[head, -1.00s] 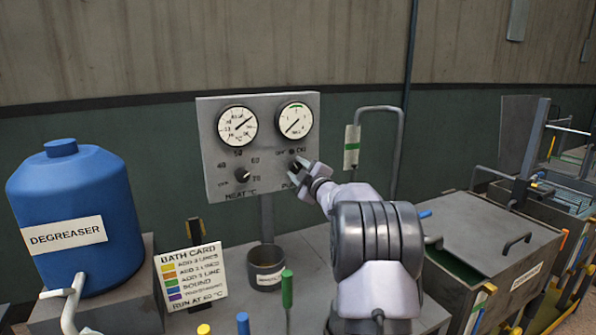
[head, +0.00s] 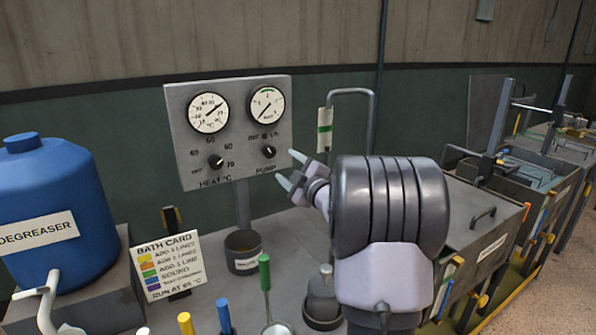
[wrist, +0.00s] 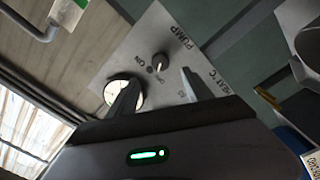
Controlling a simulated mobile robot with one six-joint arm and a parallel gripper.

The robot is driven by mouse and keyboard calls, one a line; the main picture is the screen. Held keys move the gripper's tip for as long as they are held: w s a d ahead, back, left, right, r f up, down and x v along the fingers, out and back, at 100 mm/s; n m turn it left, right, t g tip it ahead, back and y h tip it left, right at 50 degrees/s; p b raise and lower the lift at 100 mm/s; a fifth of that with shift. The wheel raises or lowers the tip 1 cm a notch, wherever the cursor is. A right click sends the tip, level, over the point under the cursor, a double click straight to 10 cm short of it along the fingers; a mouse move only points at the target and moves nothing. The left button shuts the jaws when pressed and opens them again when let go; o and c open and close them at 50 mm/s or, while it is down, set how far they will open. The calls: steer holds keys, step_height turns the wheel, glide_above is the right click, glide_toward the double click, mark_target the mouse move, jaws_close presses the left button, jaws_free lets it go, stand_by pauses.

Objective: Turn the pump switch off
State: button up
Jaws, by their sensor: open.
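The pump switch (head: 268,152) is a small black knob with a pale mark, at the lower right of the grey control panel (head: 182,140), above the PUMP label. It also shows in the wrist view (wrist: 160,60), beyond the fingertips. Which of OFF and ON its mark points to is too small to tell. My gripper (head: 291,168) is open and empty, right of and slightly below the switch in the head view, apart from it. In the wrist view my two fingers (wrist: 160,82) stand apart with the panel behind them.
The heat knob (head: 215,162) is left of the switch, with two gauges above. A bent pipe (head: 372,120) stands right of the panel. Below are a dark cup (head: 242,265), a bath card (head: 168,262) and several coloured handles. A blue degreaser drum (head: 45,190) is at left.

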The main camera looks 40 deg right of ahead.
steer(key=v, duration=0.6)
steer(key=shift+p, duration=0.35)
steer(key=shift+s, duration=0.1)
